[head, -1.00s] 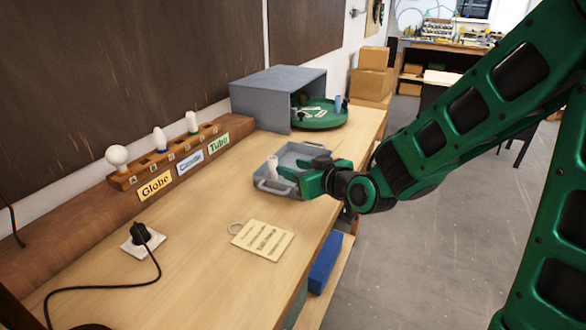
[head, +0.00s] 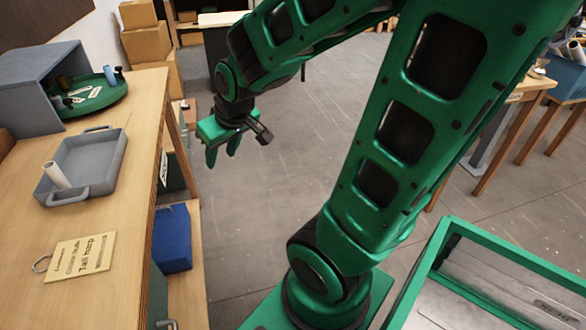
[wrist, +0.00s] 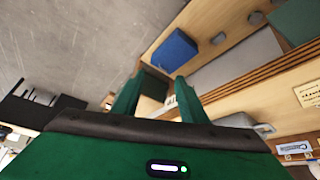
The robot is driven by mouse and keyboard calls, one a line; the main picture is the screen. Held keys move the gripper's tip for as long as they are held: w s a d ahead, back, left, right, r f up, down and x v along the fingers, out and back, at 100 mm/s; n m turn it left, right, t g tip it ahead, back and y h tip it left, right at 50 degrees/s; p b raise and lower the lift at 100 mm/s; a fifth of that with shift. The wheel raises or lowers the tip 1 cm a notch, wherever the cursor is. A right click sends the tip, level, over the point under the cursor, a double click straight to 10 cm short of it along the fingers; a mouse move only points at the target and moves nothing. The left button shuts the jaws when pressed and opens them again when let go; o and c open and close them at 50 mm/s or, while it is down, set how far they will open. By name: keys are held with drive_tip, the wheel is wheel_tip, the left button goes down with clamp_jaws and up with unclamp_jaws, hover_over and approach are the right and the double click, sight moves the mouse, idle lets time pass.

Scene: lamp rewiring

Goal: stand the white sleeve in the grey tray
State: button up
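The white sleeve (head: 56,174) is in the grey tray (head: 108,160), near the tray's left front corner. It looks like a short white tube, leaning somewhat in this view, with its open end up. The tray lies on the wooden bench. My gripper (head: 222,160) is out over the floor to the right of the bench, apart from the tray and the sleeve. Its two fingers point down and stand apart with nothing between them. In the wrist view the fingers (wrist: 155,97) are also spread and empty.
A grey box (head: 30,92) and a green turntable (head: 95,95) with small items stand behind the tray. A yellow tag (head: 82,257) lies in front of it. A blue bin (head: 172,238) sits on the lower shelf. Open floor (head: 240,220) lies right of the bench.

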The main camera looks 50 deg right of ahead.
drive_tip(key=s+d+r+m+g, duration=0.1)
drive_tip(key=s+d+m+g, duration=0.1)
drive_tip(key=s, duration=0.7)
drive_tip(key=s+d+m+g, duration=0.3)
drive_tip(key=s, duration=0.7)
drive_tip(key=shift+s+d+r+m+g+y, duration=0.2)
drive_tip(key=shift+d+r+m+g+y, duration=0.1)
drive_tip(key=shift+d+r+m, duration=0.1)
drive_tip(key=shift+w+f, duration=0.3)
drive_tip(key=shift+w, duration=0.4)
drive_tip(key=shift+c, duration=0.3)
